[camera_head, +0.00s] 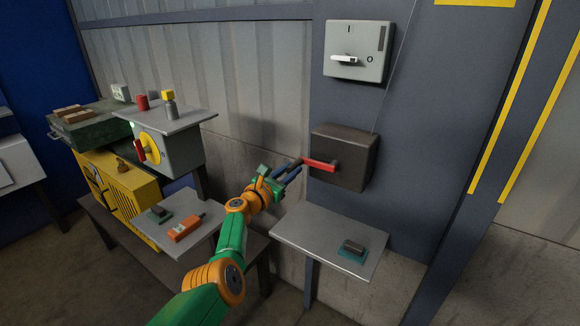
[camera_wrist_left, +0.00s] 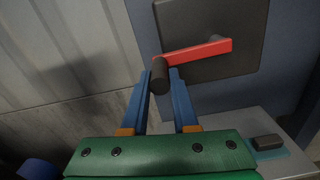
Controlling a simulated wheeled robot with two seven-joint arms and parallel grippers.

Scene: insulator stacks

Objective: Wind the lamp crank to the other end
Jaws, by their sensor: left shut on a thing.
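The lamp crank has a red arm (camera_head: 320,164) on the front of a dark box (camera_head: 353,172) fixed to the grey-blue post. The arm points left from its pivot. In the left wrist view the red arm (camera_wrist_left: 200,50) ends in a dark cylindrical handle (camera_wrist_left: 160,78). My left gripper (camera_head: 293,170) reaches the crank from the lower left. In the left wrist view its blue fingers (camera_wrist_left: 161,82) are closed around the handle, one on each side. The handle is mostly hidden in the head view. My right gripper is not in view.
A light-grey switch box (camera_head: 357,50) sits above the crank. A small shelf (camera_head: 310,232) with a dark block on a teal base (camera_head: 352,250) lies below it. To the left stand a shelf (camera_head: 205,232), a yellow case (camera_head: 122,190) and a grey box with a yellow dial (camera_head: 152,147).

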